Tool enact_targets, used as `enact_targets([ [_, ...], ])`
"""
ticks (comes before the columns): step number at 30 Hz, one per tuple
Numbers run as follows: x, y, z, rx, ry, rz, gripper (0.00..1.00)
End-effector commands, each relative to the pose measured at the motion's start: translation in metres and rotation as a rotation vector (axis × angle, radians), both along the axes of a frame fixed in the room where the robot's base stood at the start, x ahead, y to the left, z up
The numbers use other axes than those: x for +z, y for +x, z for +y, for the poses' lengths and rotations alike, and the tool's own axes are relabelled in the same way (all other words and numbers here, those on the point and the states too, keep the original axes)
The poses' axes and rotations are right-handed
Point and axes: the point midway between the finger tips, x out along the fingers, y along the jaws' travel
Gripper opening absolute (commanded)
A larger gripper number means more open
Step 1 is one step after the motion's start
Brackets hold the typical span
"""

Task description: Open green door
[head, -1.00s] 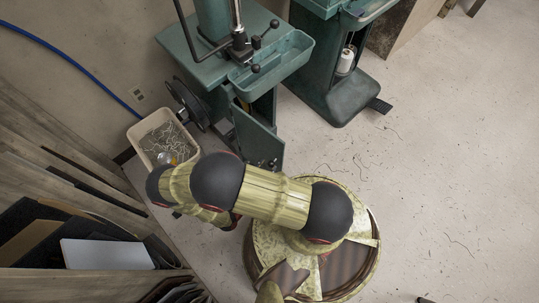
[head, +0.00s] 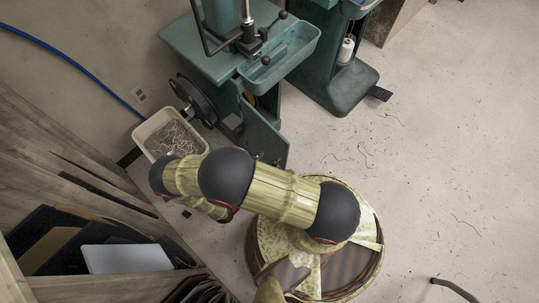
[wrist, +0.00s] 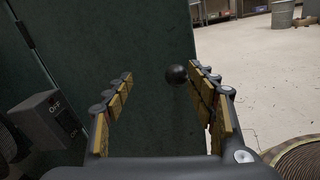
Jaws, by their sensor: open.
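The green door (head: 263,137) is on the lower part of the green machine stand in the head view. It appears to stand at an angle to the stand, with a dark gap above it. In the wrist view the door (wrist: 100,50) fills the left and middle as a dark green panel. Its round black knob (wrist: 176,75) shows between my fingers, nearer the right one. My gripper (wrist: 160,74) is open and faces the door. I cannot tell whether a finger touches the knob. My arm hides the gripper in the head view.
A bin of thread scraps (head: 172,137) stands left of the stand. A black wheel (head: 195,101) is on the stand's left side. A switch box (wrist: 48,120) shows at left in the wrist view. A second green machine (head: 340,80) stands at right. Floor to the right is open.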

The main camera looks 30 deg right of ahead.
Motion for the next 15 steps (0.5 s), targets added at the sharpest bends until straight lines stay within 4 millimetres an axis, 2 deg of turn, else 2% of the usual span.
enact_targets([
  [1, -0.0016, 0.0066, 0.0046, 0.011, 0.012, -0.008, 0.41],
  [15, -0.0037, 0.0041, 0.0029, 0.008, 0.013, -0.002, 0.41],
])
